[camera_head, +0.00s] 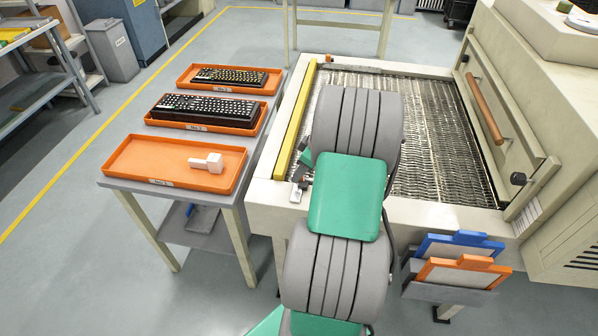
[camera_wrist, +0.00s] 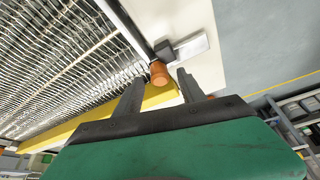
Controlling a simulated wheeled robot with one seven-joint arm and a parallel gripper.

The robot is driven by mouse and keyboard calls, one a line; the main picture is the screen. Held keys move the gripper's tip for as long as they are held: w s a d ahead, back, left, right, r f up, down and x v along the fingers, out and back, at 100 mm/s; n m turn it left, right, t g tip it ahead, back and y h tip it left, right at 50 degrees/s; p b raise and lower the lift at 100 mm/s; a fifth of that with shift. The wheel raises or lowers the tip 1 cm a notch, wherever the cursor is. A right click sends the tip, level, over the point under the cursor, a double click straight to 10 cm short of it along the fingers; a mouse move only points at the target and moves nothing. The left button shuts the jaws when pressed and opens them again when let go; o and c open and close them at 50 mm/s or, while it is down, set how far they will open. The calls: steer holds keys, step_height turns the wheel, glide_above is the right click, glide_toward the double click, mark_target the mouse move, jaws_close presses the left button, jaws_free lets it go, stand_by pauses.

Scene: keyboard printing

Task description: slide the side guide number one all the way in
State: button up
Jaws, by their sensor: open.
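A yellow bar (camera_head: 294,125), which looks like the side guide, lies along the left edge of the metal mesh conveyor (camera_head: 436,130) in the head view. In the wrist view the yellow bar (camera_wrist: 160,97) passes behind my gripper's fingers. An orange knob (camera_wrist: 159,73) with a dark block beside it shows between the fingertips. My gripper (camera_wrist: 160,76) is open, with one finger on each side of the knob. I cannot tell whether either finger touches it. No guide number is readable.
A side table (camera_head: 115,183) on the left bears several orange trays; two hold keyboards and the front tray (camera_head: 135,160) holds a small white object. A machine with a brown-handled panel (camera_head: 484,110) stands right of the conveyor. Framed screens (camera_head: 460,275) hang at the front right.

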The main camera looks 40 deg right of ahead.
steer(key=shift+x, duration=0.95)
jaws_close()
steer(key=shift+r, duration=0.1)
stand_by(0.5)
